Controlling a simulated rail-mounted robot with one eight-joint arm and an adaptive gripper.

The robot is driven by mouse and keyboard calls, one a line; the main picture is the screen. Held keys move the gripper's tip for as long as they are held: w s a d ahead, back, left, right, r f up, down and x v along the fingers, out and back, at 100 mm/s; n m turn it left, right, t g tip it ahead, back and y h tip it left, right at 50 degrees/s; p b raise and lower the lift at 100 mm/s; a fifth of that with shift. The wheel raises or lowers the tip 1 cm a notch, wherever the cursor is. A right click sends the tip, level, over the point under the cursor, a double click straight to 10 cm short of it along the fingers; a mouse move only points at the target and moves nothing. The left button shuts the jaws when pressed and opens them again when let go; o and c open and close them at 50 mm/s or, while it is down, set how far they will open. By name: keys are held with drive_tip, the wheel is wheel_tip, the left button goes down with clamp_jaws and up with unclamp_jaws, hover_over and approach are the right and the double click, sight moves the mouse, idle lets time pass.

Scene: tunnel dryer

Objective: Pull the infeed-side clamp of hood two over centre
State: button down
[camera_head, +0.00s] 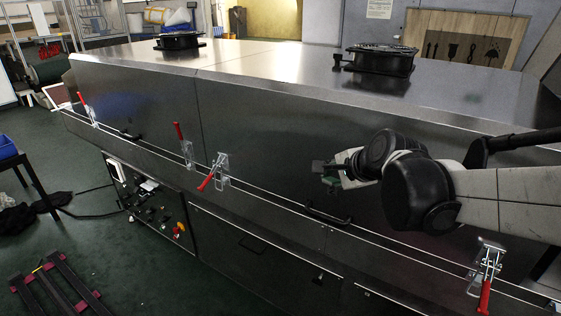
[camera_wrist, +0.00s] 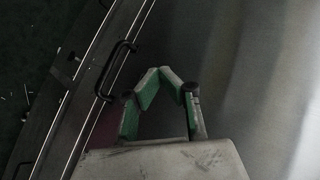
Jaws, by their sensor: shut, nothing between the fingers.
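Several toggle clamps with red handles sit along the lower front edge of the long steel hoods. The far left clamp (camera_head: 86,110) and the one just left of the hood seam (camera_head: 183,145) have their handles pointing up. The clamp just right of the seam (camera_head: 216,172) has its handle slanting down to the left. The clamp at the lower right (camera_head: 485,275) has its handle hanging down. No label shows which is the infeed side. My gripper (camera_head: 322,172) is shut and empty in front of the right hood (camera_head: 290,130); its green-padded fingertips meet in the wrist view (camera_wrist: 170,72).
A black handle (camera_head: 327,215) sits on the dryer front below my gripper; the wrist view shows a black handle (camera_wrist: 115,70) left of the fingers. Fans (camera_head: 380,60) stand on top. A control panel (camera_head: 150,200) is at lower left.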

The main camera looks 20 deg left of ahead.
sight(211, 176)
drive_tip(key=w+a+f+m+y+b, duration=0.1)
drive_tip(key=a+f, duration=0.4)
drive_tip(key=a, duration=0.8)
drive_tip(key=w+a+f+m+g+y+b, duration=0.1)
drive_tip(key=a+f+m, duration=0.3)
drive_tip(key=a, duration=0.9)
drive_tip(key=w+a+f+m+g+y+b, duration=0.1)
drive_tip(key=w+a+f+m+y+b, duration=0.1)
drive_tip(key=a+f, duration=0.6)
drive_tip(key=shift+a+m+b, duration=0.4)
drive_tip(key=shift+a+b, duration=0.05)
drive_tip(key=shift+a, duration=2.3)
